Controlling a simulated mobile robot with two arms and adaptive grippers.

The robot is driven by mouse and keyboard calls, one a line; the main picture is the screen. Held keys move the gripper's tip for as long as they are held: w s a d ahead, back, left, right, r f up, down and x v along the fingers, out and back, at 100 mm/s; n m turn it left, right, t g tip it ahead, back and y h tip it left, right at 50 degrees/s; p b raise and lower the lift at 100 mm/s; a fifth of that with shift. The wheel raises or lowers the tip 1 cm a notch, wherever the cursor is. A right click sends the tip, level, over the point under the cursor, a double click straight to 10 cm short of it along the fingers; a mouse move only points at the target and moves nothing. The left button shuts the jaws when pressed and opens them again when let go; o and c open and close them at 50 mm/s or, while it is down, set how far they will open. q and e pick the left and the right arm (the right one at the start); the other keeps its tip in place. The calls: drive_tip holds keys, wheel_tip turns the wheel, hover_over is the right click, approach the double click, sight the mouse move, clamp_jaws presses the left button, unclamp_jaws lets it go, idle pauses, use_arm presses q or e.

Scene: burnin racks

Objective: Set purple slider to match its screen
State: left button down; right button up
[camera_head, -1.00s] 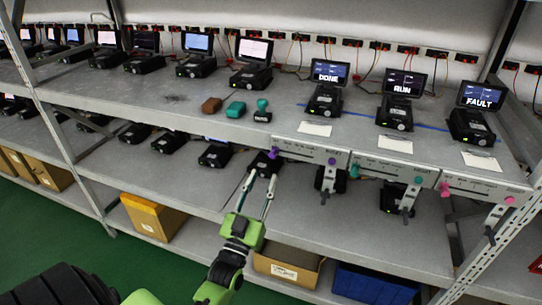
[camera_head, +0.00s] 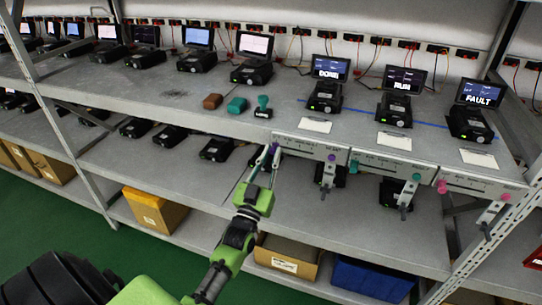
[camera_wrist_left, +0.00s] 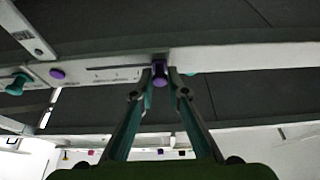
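The purple slider knob (camera_wrist_left: 159,68) sits at one end of the slot on its pale panel (camera_wrist_left: 110,75). In the head view this panel (camera_head: 303,146) is on the shelf's front edge, with the knob at its left end. A flat purple disc (camera_head: 331,158) marks the panel's right end. Above it stands the screen (camera_head: 330,68) reading DONE. My left gripper (camera_head: 269,149) is at the knob; in the wrist view its fingers (camera_wrist_left: 161,72) stand partly open, close on either side of it. Contact is hard to tell. My right gripper is not in view.
To the right are the teal slider panel (camera_head: 385,168) and the pink one (camera_head: 475,184), below the RUN (camera_head: 404,80) and FAULT (camera_head: 480,93) screens. Brackets hang below the panels. A brown block (camera_head: 212,101) and teal pieces (camera_head: 237,105) lie on the shelf left of the panel.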

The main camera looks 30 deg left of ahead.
sight(299, 147)
use_arm(q)
drive_tip(key=d, duration=0.2)
drive_tip(key=w+d, duration=0.1)
drive_tip(key=d, duration=0.4)
drive_tip(key=shift+w, duration=0.35)
drive_tip(key=shift+a, duration=0.1)
drive_tip(key=c, duration=2)
unclamp_jaws()
drive_tip(key=shift+s, duration=0.1)
drive_tip(key=v, duration=1.2)
